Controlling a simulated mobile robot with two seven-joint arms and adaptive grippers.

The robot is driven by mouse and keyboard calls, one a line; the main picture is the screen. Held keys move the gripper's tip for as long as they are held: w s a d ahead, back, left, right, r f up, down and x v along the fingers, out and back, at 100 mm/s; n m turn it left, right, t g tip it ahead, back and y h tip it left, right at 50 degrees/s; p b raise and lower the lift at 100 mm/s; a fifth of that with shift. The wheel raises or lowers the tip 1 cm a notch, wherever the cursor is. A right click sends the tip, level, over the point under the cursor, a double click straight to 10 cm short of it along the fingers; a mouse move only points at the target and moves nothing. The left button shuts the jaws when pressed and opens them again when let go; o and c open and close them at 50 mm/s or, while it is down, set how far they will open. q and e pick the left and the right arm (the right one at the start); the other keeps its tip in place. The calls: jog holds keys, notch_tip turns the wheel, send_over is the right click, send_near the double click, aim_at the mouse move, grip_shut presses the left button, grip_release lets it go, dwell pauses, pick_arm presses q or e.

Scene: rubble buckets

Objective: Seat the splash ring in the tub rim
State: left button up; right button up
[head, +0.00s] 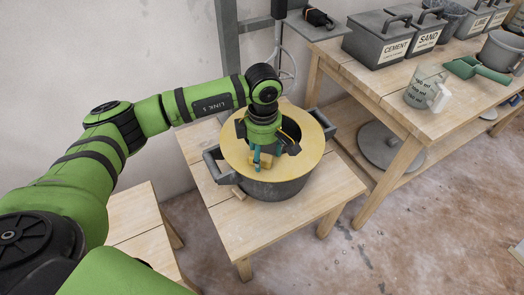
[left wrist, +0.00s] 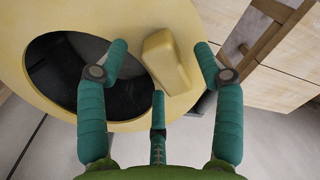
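The splash ring (head: 296,165) is a flat yellow disc with a dark opening and a raised block handle. It lies over the top of the dark grey tub (head: 275,188), covering most of its mouth. I cannot tell whether it sits inside the rim or on it. My left gripper (head: 262,163) points down over the ring. In the left wrist view the handle (left wrist: 168,62) lies between the green fingers (left wrist: 162,58), with gaps on both sides. The ring (left wrist: 140,20) and its dark opening (left wrist: 68,75) show there too. My right gripper is not in view.
The tub stands on a low wooden table (head: 328,192) against the wall. A higher bench (head: 375,85) at the right holds cement and sand boxes (head: 381,38), a measuring jug (head: 425,92) and a green scoop (head: 475,68). A grey lid (head: 385,150) lies on its lower shelf.

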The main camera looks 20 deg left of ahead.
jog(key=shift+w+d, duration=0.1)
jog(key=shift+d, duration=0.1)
pick_arm(q)
jog(key=shift+r, duration=0.25)
notch_tip(320, 180, up, 7)
jog(key=shift+s+r, duration=0.1)
jog(key=shift+r, duration=0.1)
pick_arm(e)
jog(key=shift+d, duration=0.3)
